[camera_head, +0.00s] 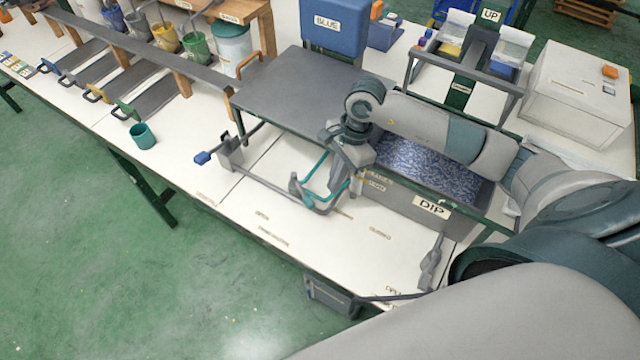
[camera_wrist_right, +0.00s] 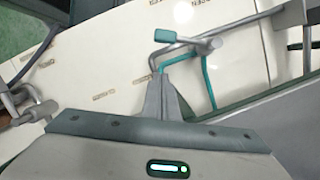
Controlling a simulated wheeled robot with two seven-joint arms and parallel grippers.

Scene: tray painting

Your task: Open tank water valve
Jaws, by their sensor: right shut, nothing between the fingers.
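A grey tank marked DIP (camera_head: 405,200), holding blue-patterned liquid, stands right of centre in the head view. A bent grey bar with a teal frame (camera_head: 314,178) is at its left end. The teal frame (camera_wrist_right: 205,85) also shows in the wrist view, with a teal-ended lever (camera_wrist_right: 175,37) beyond it. I cannot tell which handle is the tank water valve. My right gripper (camera_head: 352,184) is shut and empty, beside the teal frame. Its closed fingertips (camera_wrist_right: 160,77) appear close to the teal frame; contact is unclear. My left gripper is out of view.
A blue-tipped lever (camera_head: 203,157) and a grey lever (camera_head: 431,265) stand at the table's front. A teal cup (camera_head: 143,136) is at the left. The white front table strip (camera_head: 315,235) has small labels and free room.

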